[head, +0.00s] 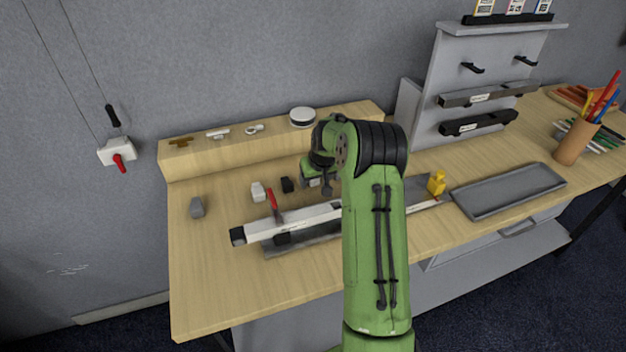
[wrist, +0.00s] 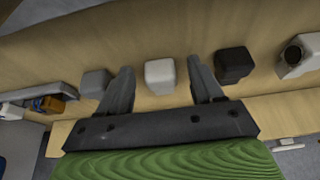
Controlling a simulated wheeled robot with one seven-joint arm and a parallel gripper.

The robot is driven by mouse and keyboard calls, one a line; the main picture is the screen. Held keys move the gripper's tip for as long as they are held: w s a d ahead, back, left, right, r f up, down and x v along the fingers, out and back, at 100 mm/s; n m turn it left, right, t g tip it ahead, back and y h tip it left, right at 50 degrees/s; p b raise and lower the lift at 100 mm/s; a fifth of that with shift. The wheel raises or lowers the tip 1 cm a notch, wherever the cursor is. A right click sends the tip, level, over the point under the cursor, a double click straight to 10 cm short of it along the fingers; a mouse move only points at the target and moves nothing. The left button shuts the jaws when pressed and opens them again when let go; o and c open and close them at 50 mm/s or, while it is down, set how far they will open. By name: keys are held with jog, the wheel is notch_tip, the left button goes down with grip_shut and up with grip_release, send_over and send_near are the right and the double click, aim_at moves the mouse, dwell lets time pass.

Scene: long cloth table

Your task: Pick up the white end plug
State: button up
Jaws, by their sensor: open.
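The white end plug (wrist: 160,76) is a small rounded block on the wooden table. In the wrist view it lies between the two fingers of my open gripper (wrist: 160,62), with a gap on each side. In the head view my gripper (head: 319,183) is low over the table behind the arm, and the plug between its fingers is hidden. Whether the fingertips are level with the plug or above it is hard to tell.
In the wrist view a grey block (wrist: 95,83) lies just outside the left finger and a black block (wrist: 234,63) outside the right. A white piece with a round opening (wrist: 298,55) lies farther right. A long white rail (head: 290,222) lies in front; a raised wooden ledge (head: 230,152) stands behind.

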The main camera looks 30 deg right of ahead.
jog(key=shift+r, duration=0.1)
jog(key=c, duration=1.1)
